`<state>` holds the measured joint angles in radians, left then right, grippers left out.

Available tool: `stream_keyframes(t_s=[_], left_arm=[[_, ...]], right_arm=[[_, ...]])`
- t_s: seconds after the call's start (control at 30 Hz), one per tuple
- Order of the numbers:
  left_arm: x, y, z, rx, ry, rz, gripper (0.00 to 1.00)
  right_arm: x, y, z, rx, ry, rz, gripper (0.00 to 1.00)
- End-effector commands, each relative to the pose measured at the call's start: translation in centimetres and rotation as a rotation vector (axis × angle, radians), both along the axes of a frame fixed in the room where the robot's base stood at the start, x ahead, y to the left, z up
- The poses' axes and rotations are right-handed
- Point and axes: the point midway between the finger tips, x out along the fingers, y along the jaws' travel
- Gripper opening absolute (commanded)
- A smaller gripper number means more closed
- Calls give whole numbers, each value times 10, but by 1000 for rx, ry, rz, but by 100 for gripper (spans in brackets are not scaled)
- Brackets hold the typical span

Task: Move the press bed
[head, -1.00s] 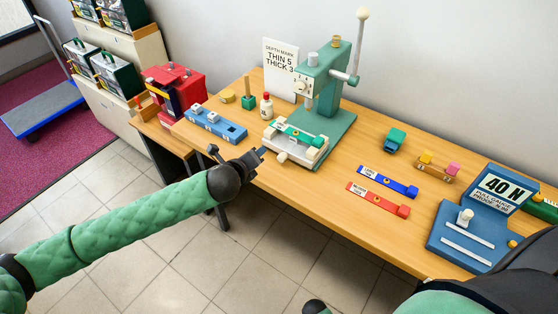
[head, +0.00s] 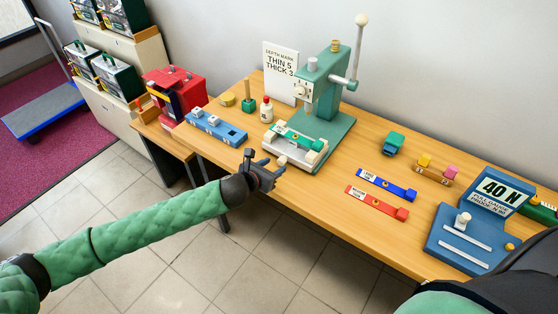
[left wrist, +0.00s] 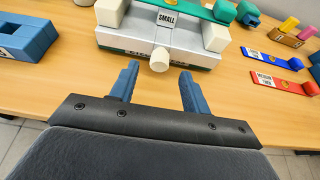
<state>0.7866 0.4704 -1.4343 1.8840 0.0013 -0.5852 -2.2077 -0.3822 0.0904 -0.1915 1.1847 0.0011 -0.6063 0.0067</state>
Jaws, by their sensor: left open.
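The press bed (head: 310,157) is a pale grey and white block with a green piece on top, at the foot of the green press (head: 324,100). In the left wrist view, the bed (left wrist: 160,44) fills the top middle, with a label reading SMALL. Its round cream knob (left wrist: 159,60) sticks out at the front. My left gripper (head: 264,160) is open at the table's front edge, just in front of the bed. In the left wrist view, its two blue-grey fingers (left wrist: 159,70) point at the knob, which sits just beyond and between the tips. My right gripper is out of view.
A blue block with slots (head: 217,128), a white bottle (head: 266,109) and a red machine (head: 174,92) stand left of the press. Blue (head: 386,184) and red (head: 376,202) strips lie to the right, before a blue pull gauge (head: 470,240). The table between is clear.

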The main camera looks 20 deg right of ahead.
Motion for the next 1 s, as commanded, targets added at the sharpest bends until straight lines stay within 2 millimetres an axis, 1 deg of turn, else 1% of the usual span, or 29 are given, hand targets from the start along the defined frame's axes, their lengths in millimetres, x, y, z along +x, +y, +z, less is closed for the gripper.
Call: stream_keyframes(t_s=[0.03,0.1,0.3,0.47,0.7,0.73,0.77,0.8,0.93,0.97,1.0], left_arm=[[4,-6,-1,-1,3,0,47],[9,-13,-4,-1,3,2,47],[20,-26,-12,-1,1,2,47],[24,-30,-16,-1,2,2,47],[24,-30,-16,-1,2,2,47],[24,-30,-16,-1,2,2,43],[24,-30,-16,-1,2,2,37],[24,-30,-16,-1,2,2,29],[24,-30,-16,-1,2,2,4],[24,-30,-16,-1,1,2,0],[24,-30,-16,-1,1,2,0]], right_arm=[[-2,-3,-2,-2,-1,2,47],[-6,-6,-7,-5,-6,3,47],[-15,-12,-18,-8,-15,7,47],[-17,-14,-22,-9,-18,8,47],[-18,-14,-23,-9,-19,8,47],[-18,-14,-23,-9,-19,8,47],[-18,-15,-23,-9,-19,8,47],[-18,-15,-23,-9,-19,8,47],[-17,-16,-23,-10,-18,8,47],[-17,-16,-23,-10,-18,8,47],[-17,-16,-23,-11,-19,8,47]])
